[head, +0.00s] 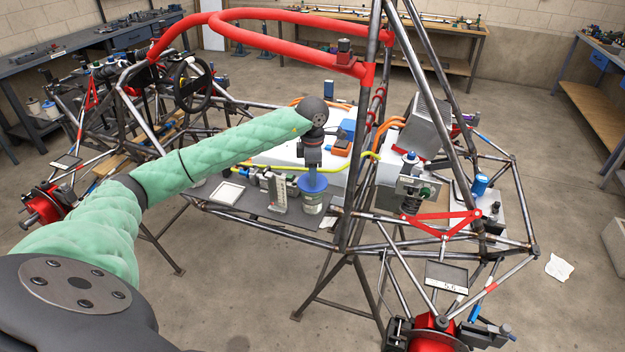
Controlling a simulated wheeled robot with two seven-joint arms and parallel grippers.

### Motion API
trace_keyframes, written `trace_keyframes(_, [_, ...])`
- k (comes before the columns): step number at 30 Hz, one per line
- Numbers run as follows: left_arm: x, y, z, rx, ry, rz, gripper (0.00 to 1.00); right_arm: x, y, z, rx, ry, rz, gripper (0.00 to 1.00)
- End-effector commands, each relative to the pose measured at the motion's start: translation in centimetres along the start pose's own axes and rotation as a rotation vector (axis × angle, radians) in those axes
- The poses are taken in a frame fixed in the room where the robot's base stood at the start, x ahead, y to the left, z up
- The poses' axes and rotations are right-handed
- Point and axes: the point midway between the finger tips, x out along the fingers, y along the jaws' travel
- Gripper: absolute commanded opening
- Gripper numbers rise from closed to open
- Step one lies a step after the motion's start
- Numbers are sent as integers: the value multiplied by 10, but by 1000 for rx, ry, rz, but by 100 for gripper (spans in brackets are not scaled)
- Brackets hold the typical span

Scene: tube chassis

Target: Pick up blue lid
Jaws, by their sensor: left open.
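The blue lid (313,183) sits on top of a clear jar (313,204) with a pale label. The jar stands on the dark tray inside the tube chassis. My left gripper (311,171) points down directly above the lid, at the end of my green-sleeved arm. Its jaws are open and lie very near the lid's top. I cannot tell whether the fingers touch it, as they are small and dark here. My right gripper is not in view.
A grey block with a scale (280,194) stands close left of the jar. A white square dish (228,193) lies further left on the dark tray. A chassis upright (357,170) rises right of the jar, and a red tube (290,15) arches above.

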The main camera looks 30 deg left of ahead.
Motion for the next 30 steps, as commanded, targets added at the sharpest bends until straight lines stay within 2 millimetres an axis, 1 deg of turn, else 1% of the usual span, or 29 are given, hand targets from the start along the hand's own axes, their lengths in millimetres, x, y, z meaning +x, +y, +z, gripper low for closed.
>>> trace_keyframes(8, [2,0,0,0,0,1,45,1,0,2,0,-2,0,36])
trace_keyframes(9, [2,0,0,0,0,1,37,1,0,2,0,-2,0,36])
trace_keyframes(11, [2,0,0,0,0,1,25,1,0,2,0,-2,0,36])
trace_keyframes(12, [2,0,0,0,0,0,17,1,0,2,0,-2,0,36])
trace_keyframes(15, [2,0,0,0,0,0,0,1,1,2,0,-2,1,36])
trace_keyframes(23, [2,0,0,0,-1,1,0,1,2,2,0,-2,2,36])
trace_keyframes(27, [-2,0,0,0,-2,2,0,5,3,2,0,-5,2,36])
trace_keyframes(29, [-6,1,1,0,-3,3,0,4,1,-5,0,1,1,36])
trace_keyframes(30, [-9,1,1,0,-2,3,0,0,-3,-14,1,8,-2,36])
